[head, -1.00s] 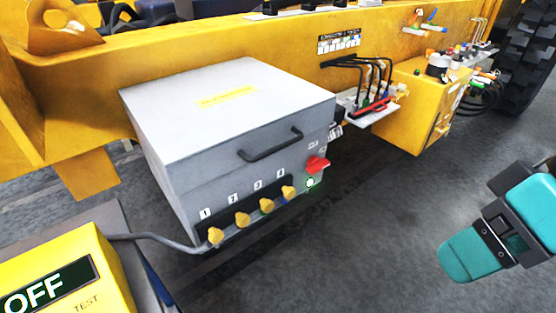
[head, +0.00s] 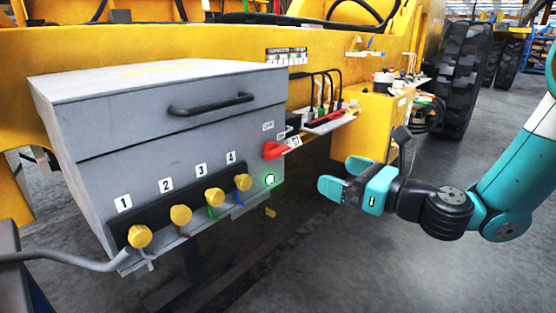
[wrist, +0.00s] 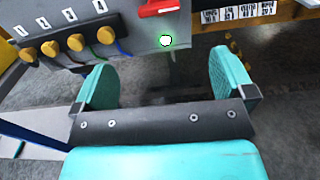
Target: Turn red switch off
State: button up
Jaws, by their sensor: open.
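The red switch (head: 275,150) is a lever on the front right of the grey box (head: 110,185), with a white label beside it and a lit green lamp (head: 270,179) just below. In the wrist view the red switch (wrist: 158,8) shows at the top edge, partly cut off, above the green lamp (wrist: 165,41). My gripper (head: 338,178) is open and empty, to the right of the switch and a little lower, apart from it. In the wrist view both teal fingers of my gripper (wrist: 168,82) are spread, with floor between them.
Several yellow knobs (head: 181,215) numbered from 1 line the box front, with cables below. A black handle (head: 210,104) sticks out above. A yellow machine frame (head: 160,45) runs behind. Black hoses and a yellow box (head: 365,120) stand right. Floor right of the grey box is clear.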

jog(key=p, duration=0.8)
send_near(282, 153)
jog(key=shift+p+x, duration=4.85)
jog(key=shift+x, duration=0.85)
jog(key=shift+s, duration=0.1)
jog(key=c, duration=0.9)
